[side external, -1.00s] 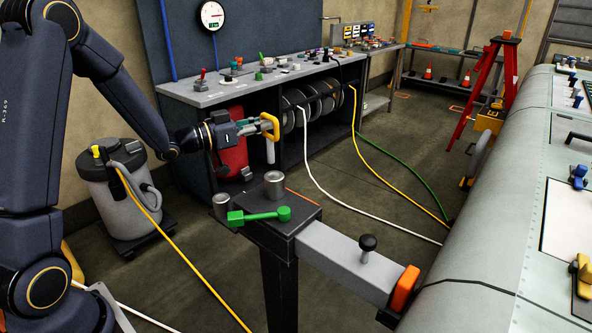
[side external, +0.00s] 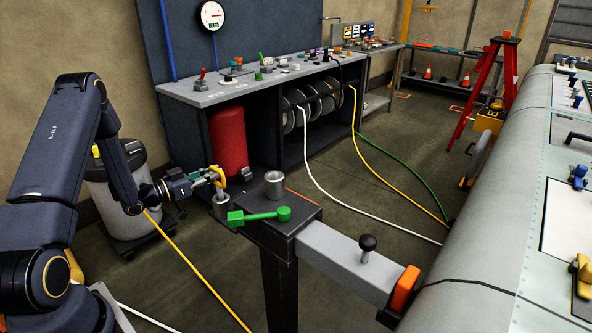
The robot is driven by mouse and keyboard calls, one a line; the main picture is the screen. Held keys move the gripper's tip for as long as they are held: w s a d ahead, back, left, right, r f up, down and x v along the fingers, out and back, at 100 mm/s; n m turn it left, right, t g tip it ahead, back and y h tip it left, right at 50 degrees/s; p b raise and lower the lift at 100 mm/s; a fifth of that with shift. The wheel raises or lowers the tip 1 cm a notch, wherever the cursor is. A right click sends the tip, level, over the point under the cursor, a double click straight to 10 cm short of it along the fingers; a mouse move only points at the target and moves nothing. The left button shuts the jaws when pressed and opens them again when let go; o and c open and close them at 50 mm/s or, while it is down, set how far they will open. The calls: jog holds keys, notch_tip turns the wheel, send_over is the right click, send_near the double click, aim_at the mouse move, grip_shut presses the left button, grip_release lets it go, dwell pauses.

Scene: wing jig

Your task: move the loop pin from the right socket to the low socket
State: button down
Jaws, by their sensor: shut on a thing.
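The loop pin has a yellow loop (side external: 219,176) and a pale shaft. My gripper (side external: 214,177) is shut on the loop at the left end of the dark stand (side external: 270,229). The pin hangs roughly upright, with its lower end at the left grey cylindrical socket (side external: 221,208), which sits lower than the other. A short piece of shaft shows between loop and socket; I cannot tell how deep it is inside. The right grey socket (side external: 274,187) stands on the stand's top and holds no pin.
A green lever (side external: 260,215) lies across the stand in front of the sockets. A grey beam (side external: 343,262) with a black knob (side external: 368,243) runs right to an orange block (side external: 404,288). A workbench (side external: 245,88) and red cylinder (side external: 229,142) stand behind.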

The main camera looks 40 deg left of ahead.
aim_at(214, 182)
jog(key=shift+f, duration=1.2)
jog(key=shift+f, duration=0.3)
jog(key=c, duration=1.2)
grip_release()
